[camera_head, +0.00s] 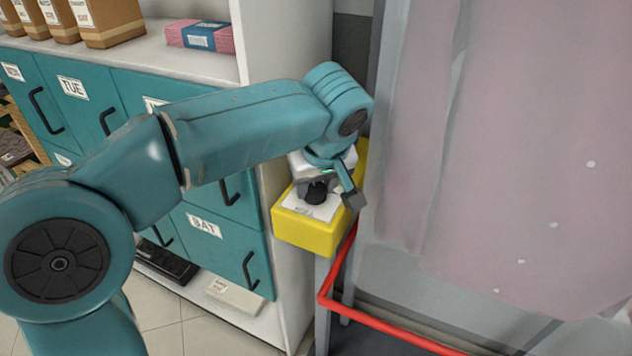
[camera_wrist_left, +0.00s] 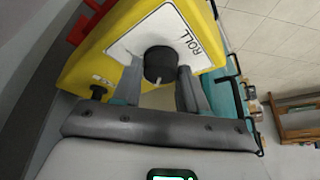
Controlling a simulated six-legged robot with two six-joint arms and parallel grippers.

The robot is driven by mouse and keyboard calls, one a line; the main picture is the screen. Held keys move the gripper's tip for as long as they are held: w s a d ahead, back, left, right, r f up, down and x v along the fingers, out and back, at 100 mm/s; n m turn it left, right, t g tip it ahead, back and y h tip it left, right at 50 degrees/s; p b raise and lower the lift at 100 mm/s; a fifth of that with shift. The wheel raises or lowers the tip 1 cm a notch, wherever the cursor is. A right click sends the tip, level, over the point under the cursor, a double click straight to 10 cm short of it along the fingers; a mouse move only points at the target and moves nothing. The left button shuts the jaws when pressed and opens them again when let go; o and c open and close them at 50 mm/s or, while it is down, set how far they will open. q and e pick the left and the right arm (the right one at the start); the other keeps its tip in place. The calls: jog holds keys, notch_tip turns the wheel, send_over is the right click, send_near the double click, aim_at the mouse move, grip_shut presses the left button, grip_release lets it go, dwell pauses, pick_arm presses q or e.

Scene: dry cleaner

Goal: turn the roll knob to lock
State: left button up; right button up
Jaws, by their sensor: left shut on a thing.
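The roll knob (camera_head: 316,193) is a black round knob on a white plate on top of a yellow control box (camera_head: 305,232). In the left wrist view the knob (camera_wrist_left: 159,62) sits beside the printed word ROLL, with a small pale mark on its near edge. My left gripper (camera_head: 331,192) reaches down over the box from the left. In the wrist view its two grey fingers (camera_wrist_left: 160,78) stand on either side of the knob, shut on it. Part of the knob is hidden by the gripper in the head view. The right gripper is not seen.
A red rail (camera_head: 340,272) runs by the box. A pinkish garment or cover (camera_head: 520,150) hangs at the right. Teal drawers with day labels (camera_head: 225,240) and a white shelf unit stand at the left. A small black button (camera_wrist_left: 97,92) is on the box's side.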

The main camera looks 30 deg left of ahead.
pick_arm(q)
jog(key=m+h, duration=0.1)
jog(key=m, duration=0.2)
jog(key=shift+a+t, duration=0.15)
jog(key=shift+t, duration=0.25)
jog(key=m+h, duration=0.1)
jog(key=m, duration=0.2)
jog(key=shift+s+m+t, duration=0.1)
jog(key=shift+m+t, duration=0.2)
jog(key=m, duration=0.1)
jog(key=m+h+p, duration=0.1)
jog(key=m, duration=0.1)
jog(key=m+h+p, duration=0.1)
jog(key=m, duration=0.1)
jog(key=shift+a, duration=0.25)
jog(key=shift+m+g+h+p, duration=0.3)
jog(key=shift+m+h+p, duration=0.2)
jog(key=shift+m, duration=0.9)
jog(key=shift+m+g+h+p, duration=0.3)
jog(key=shift+m+h+p, duration=0.15)
jog(key=shift+m, duration=0.95)
jog(key=o, duration=1)
jog(key=v, duration=0.5)
jog(key=p+v, duration=0.1)
jog(key=v, duration=0.4)
jog(key=p+v, duration=0.1)
jog(key=v, duration=0.5)
jog(key=shift+a, duration=0.3)
